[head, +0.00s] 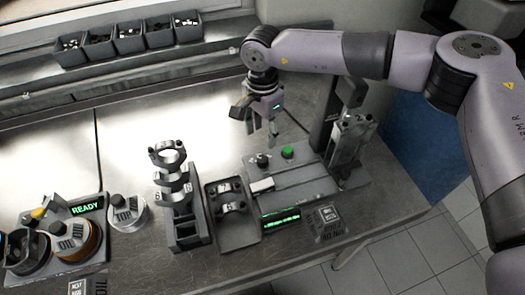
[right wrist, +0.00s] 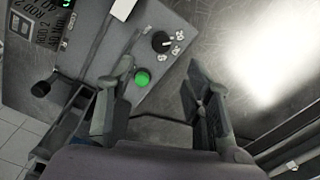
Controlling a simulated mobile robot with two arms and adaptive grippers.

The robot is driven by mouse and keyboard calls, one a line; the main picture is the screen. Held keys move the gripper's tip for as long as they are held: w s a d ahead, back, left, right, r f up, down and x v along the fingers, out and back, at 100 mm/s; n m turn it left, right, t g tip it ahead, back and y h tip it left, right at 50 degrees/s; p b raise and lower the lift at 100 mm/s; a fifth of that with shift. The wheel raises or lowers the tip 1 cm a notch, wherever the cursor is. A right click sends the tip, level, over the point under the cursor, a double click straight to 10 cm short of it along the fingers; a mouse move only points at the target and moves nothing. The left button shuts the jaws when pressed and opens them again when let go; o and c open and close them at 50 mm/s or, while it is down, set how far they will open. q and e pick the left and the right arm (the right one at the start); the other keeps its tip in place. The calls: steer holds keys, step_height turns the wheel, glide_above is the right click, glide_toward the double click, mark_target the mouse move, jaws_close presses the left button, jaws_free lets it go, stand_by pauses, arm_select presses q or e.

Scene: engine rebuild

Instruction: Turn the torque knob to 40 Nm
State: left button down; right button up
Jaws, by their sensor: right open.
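The torque knob (head: 262,160) is a small black knob on the grey fixture (head: 310,184) on the bench. In the right wrist view the knob (right wrist: 161,42) has several pale marks beside it; I cannot read its setting. A green button (head: 287,152) sits beside it and also shows in the right wrist view (right wrist: 142,78). My right gripper (head: 261,133) hangs above the knob and button, open and empty, apart from both. In the right wrist view the knob lies beyond the spread fingertips (right wrist: 160,66). My left gripper is not in view.
An upright clamp (head: 350,140) stands right of the knob. A grey tray (head: 245,235) and a rack of metal caps (head: 183,215) are to the left. A green-lit display (head: 281,217) is at the fixture's front. Parts bins (head: 130,40) line the back shelf. The bench behind the rack is clear.

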mark_target(262, 159)
step_height(262, 159, down, 10)
steer(key=p, duration=0.2)
steer(key=shift+w+r+p, duration=0.15)
steer(key=shift+r+p, duration=0.05)
steer(key=shift+p, duration=0.2)
steer(key=shift+w+f, duration=0.1)
steer(key=shift+f, duration=0.4)
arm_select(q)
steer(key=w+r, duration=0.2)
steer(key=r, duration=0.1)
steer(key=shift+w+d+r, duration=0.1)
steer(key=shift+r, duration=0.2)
arm_select(e)
steer(key=shift+c, duration=0.6)
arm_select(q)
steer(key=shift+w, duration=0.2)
arm_select(e)
jaws_close()
